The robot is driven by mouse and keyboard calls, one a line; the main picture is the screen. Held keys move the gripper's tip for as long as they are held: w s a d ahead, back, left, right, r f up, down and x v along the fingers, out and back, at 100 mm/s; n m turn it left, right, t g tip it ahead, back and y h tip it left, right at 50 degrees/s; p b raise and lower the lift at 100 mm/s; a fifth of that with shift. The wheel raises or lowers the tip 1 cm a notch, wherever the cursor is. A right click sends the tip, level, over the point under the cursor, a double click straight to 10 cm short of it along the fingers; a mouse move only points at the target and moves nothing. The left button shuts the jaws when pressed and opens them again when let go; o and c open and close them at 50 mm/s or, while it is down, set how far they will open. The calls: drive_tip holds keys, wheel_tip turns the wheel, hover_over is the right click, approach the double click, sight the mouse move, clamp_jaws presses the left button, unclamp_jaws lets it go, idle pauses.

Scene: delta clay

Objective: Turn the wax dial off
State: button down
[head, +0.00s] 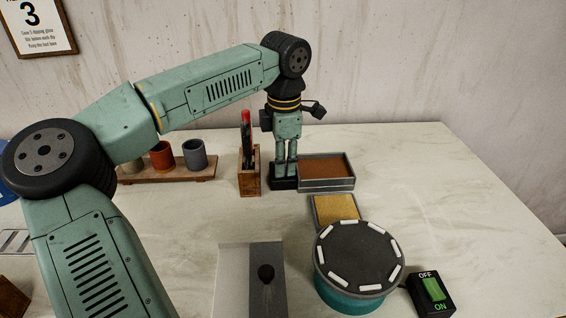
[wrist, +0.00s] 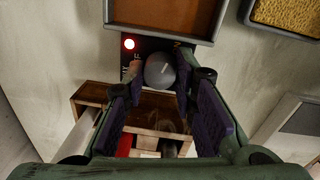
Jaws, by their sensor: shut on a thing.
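The wax dial is a round grey knob (wrist: 160,71) with a light pointer line, on a dark box beside a brown-filled tray. In the head view my gripper (head: 286,166) points straight down onto the black box (head: 285,184), and the knob is hidden there behind the fingers. The brown-filled tray (head: 328,186) stands directly to the box's right.
A wooden holder (head: 249,184) with upright tools, one red-topped, stands close left of my gripper. Cups on a wooden rack (head: 185,178) are farther left. A small yellow-filled tray (head: 316,219), a round turntable (head: 360,247) and a green OFF/ON switch (head: 432,290) lie nearer. The right tabletop is clear.

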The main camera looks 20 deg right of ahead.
drive_tip(key=shift+n, duration=0.3)
drive_tip(key=c, duration=1.3)
unclamp_jaws()
drive_tip(key=shift+r, duration=0.1)
wheel_tip(320, 180, up, 12)
drive_tip(key=shift+s, duration=0.4)
drive_tip(key=shift+c, duration=0.2)
